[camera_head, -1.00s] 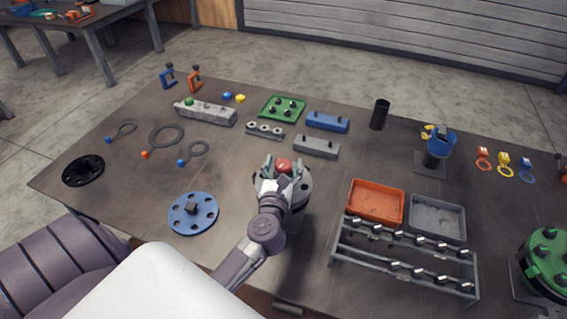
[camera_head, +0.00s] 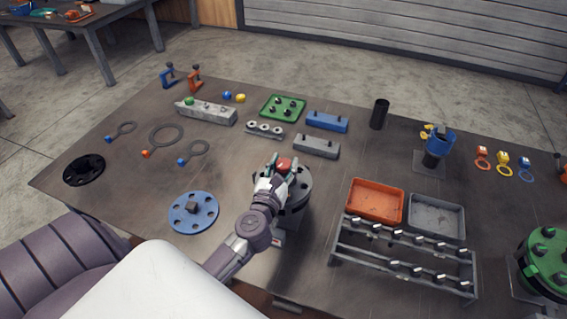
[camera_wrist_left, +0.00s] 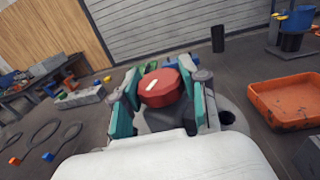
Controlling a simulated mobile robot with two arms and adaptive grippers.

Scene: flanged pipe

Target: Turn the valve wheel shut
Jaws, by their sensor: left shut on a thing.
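The red valve wheel (camera_head: 284,163) sits on top of a dark grey flange with bolt holes (camera_head: 299,190) near the front middle of the table. My left gripper (camera_head: 278,172) is shut on the red wheel from the near side. In the left wrist view the red faceted wheel (camera_wrist_left: 159,87), with a white mark on top, sits between the two green-padded fingers (camera_wrist_left: 162,100). The lower part of the wheel and its stem are hidden by the gripper. My right gripper is not in view.
A blue flange (camera_head: 193,213) lies left of the gripper. An orange tray (camera_head: 376,201), a grey tray (camera_head: 437,218) and a bolt rack (camera_head: 404,258) stand close on the right. A grey block (camera_head: 316,147) lies behind. The table's left middle has free room.

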